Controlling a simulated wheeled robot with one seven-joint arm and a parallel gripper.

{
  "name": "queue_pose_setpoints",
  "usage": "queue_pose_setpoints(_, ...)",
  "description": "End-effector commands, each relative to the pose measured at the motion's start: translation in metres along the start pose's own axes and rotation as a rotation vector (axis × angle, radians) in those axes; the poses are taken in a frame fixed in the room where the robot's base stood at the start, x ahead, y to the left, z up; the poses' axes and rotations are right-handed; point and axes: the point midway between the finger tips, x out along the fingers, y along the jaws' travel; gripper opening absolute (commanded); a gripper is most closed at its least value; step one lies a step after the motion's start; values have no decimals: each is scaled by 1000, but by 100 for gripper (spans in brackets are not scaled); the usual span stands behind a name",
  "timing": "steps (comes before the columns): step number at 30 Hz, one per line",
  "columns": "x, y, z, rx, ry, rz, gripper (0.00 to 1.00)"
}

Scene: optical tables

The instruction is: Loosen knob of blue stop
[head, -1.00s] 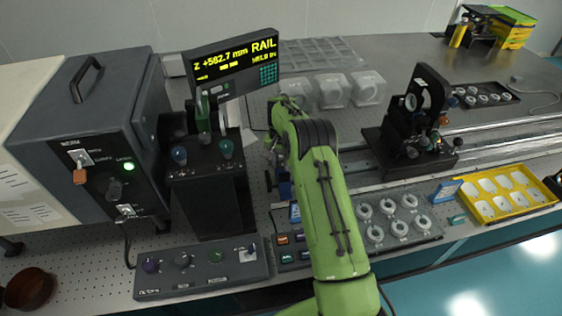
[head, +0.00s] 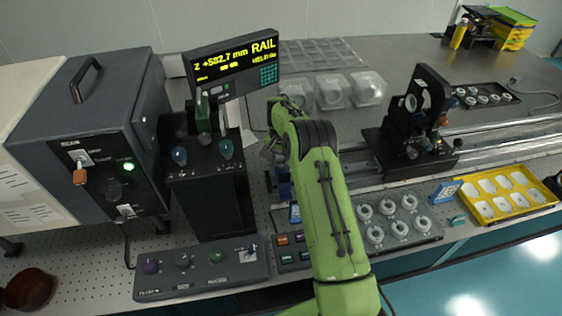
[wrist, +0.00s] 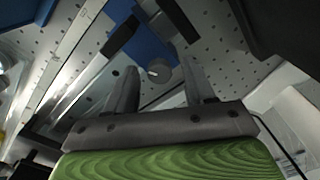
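The blue stop (wrist: 150,42) shows in the wrist view as a blue block at the rail, with a round grey knob (wrist: 158,71) on its near side. My gripper (wrist: 159,75) is open, its two fingers apart on the left and right of the knob in the picture. I cannot tell whether the knob is between the fingertips or beyond them; no contact is visible. In the head view the blue stop (head: 284,190) is a small blue patch mostly hidden beside my green arm.
A control box (head: 202,270) and a tray of ring parts (head: 392,218) lie in front. An optic mount (head: 412,120) sits on the rail to the right. A display (head: 235,65) stands behind.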

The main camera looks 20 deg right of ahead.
Motion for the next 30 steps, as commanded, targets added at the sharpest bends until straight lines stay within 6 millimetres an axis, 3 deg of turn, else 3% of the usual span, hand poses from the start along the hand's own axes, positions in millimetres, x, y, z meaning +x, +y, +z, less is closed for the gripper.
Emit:
queue_pose_setpoints(8,-8,0,0,0,0,0,54)
queue_pose_setpoints(21,-126,-1,-1,0,3,-1,54)
queue_pose_setpoints(25,-149,0,0,0,1,0,54)
queue_pose_setpoints(30,-158,0,0,-1,-1,1,54)
